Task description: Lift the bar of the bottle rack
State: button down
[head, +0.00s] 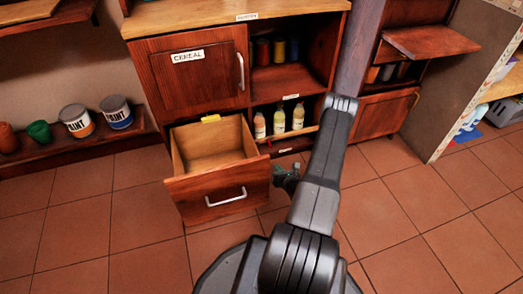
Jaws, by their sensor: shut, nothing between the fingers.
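The bottle rack is a low open shelf in the dark wood cabinet, and several pale bottles (279,122) stand upright in it. A thin light wood bar (288,133) runs across in front of the bottles near their bases. My gripper (280,174) is small in the head view, below the rack and just right of the open drawer. It is shut and empty. It looks apart from the bar, though depth is hard to judge. My arm covers the rack's right end.
An open, empty-looking drawer (217,190) juts out left of my gripper. A closed cereal door (197,78) is above it. A fold-down flap (430,41) sticks out at right. Paint cans (116,112) stand on a low shelf at left. The tiled floor (430,220) at right is clear.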

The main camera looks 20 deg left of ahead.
jog(key=shift+w+f, duration=0.1)
jog(key=shift+a, duration=0.1)
jog(key=b+x, duration=0.4)
jog(key=x, duration=0.6)
jog(key=shift+w+d+r+b, duration=0.1)
jog(key=shift+d+r, duration=0.05)
jog(key=shift+r, duration=0.5)
jog(key=shift+w+d+r+b, duration=0.1)
jog(key=shift+d+r+b, duration=0.05)
jog(key=shift+r, duration=0.5)
jog(key=shift+w+d+r+b, duration=0.1)
jog(key=shift+d+r, duration=0.05)
jog(key=shift+r, duration=0.5)
jog(key=shift+r, duration=0.1)
